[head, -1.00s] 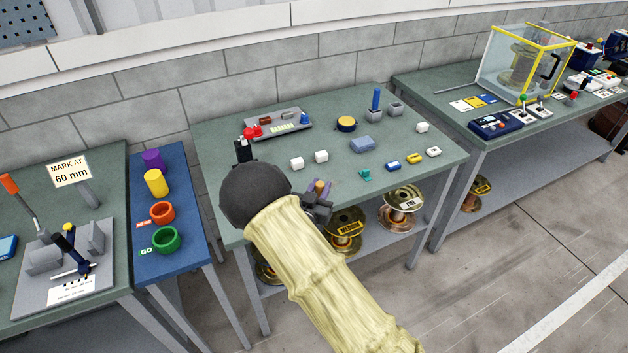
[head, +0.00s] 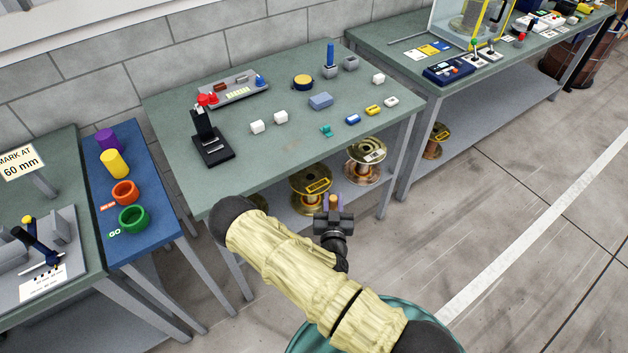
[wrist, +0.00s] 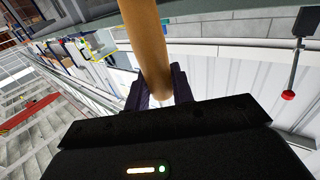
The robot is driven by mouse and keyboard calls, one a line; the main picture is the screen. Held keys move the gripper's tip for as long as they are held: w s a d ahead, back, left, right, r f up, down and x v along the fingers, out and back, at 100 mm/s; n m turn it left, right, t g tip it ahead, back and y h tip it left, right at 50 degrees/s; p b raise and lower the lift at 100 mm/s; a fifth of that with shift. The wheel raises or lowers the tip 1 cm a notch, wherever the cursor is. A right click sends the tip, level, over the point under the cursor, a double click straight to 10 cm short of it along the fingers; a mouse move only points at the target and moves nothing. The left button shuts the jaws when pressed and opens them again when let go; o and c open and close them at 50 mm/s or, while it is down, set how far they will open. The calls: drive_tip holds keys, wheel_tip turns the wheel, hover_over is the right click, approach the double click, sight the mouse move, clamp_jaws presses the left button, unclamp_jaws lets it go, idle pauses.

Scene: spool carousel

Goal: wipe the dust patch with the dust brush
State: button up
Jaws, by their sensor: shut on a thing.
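My gripper (head: 333,202) is in front of the middle table's front edge in the head view, with the lower shelf and floor behind it. It is shut on a tan, round handle (wrist: 146,40), which I take for the dust brush. In the wrist view the handle runs between the dark fingers (wrist: 160,90) and out of the top of the picture. The brush's bristles cannot be made out. A faint brownish smear, likely the dust patch (head: 293,145), lies on the middle table's green top, beyond the gripper and apart from it.
The middle table (head: 255,170) also holds white blocks (head: 257,127), a black stand (head: 212,150), a teal piece (head: 326,131) and a blue block (head: 320,101). Copper spools (head: 311,184) stand on its lower shelf. A blue table (head: 150,240) with coloured cups is at left.

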drive_tip(key=s+d+f+n+y, duration=0.1)
drive_tip(key=s+d+f+y, duration=0.1)
drive_tip(key=s+d+f, duration=0.1)
drive_tip(key=shift+s+d+f, duration=0.15)
drive_tip(key=shift+s+d, duration=0.45)
drive_tip(key=shift+d, duration=0.1)
